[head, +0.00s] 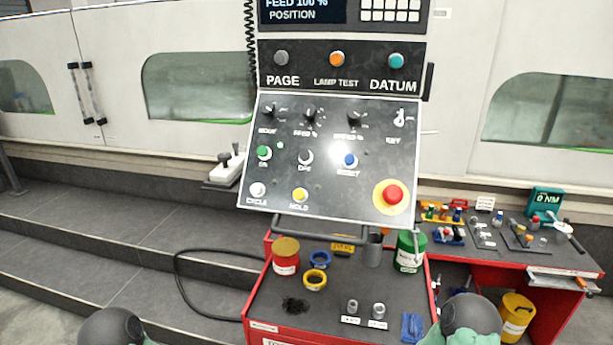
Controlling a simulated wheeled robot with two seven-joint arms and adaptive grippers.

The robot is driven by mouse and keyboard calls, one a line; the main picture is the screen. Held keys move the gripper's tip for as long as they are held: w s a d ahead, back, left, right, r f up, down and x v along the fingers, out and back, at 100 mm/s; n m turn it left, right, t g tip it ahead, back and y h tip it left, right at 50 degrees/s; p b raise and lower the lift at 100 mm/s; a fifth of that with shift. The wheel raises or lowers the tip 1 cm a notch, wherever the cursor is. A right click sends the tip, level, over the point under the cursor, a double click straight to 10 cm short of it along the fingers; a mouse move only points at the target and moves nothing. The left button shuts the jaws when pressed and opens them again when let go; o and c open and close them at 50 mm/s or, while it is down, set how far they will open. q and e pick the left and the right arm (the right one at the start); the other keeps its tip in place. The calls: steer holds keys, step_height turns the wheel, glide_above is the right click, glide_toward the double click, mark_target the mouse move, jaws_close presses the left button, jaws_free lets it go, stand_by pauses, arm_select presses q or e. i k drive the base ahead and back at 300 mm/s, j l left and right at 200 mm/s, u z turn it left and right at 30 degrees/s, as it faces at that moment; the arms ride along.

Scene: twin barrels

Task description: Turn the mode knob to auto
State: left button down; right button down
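The mode knob (268,112) is a small black knob at the upper left of the tilted grey control panel (320,190), above the label MODE. White marks are printed around it, too small to read, so I cannot tell which setting it points to. Two similar black knobs, the feed knob (311,114) and another knob (355,117), sit to its right in the same row. A key switch (400,117) ends the row. Neither gripper shows; only rounded dark parts of my arms show at the bottom edge. Nothing covers the mode knob.
The panel also has a green button (264,153), a blue button (350,160), a yellow button (300,195) and a red emergency stop (393,195). A handrail (330,232) runs below it. A red cart (340,290) with cans and rings stands in front. A tool bench (500,245) is right.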

mark_target(267, 109)
steer(key=i+j+z, duration=0.1)
steer(key=j, duration=0.35)
steer(key=i+j+z, duration=0.1)
steer(key=j, duration=0.35)
steer(key=i+j+z, duration=0.1)
steer(key=j, duration=0.35)
steer(key=i+j+z, duration=0.1)
steer(key=j, duration=0.35)
steer(key=i, duration=0.1)
